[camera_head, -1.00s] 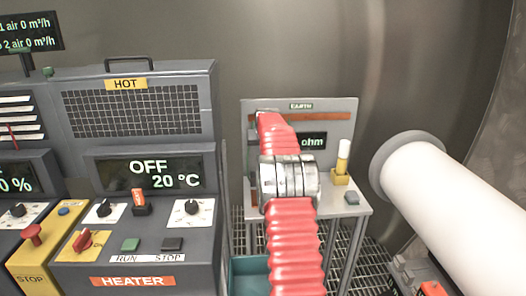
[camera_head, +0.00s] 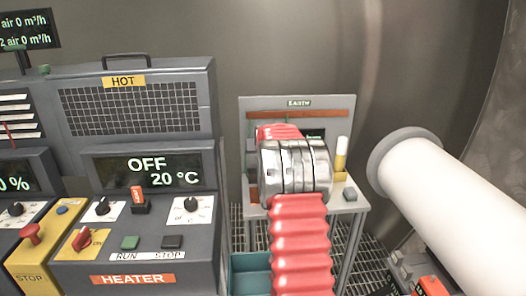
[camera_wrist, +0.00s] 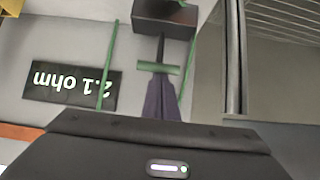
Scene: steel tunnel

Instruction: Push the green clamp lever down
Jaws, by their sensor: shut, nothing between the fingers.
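The grey earth station (camera_head: 257,103) stands right of the heater in the head view; my red arm and silver wrist cover its middle. The wrist view sees it upside down, with a 2.1 ohm display (camera_wrist: 72,88). My gripper (camera_wrist: 160,42), a dark tapered shape there, is shut and empty. A short green crossbar (camera_wrist: 146,67), which looks like part of the clamp lever, lies across the fingers in the picture. Thin green strips run on both sides. A dark block (camera_wrist: 165,22) is beyond the fingertips. I cannot tell whether the fingers touch the green part.
A yellow holder with a white-topped post (camera_head: 341,158) and a grey button (camera_head: 350,194) are on the station's right. The heater (camera_head: 140,215) stands close on the left. A large white pipe (camera_head: 450,190) juts in on the right. A teal bin (camera_head: 250,275) is below.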

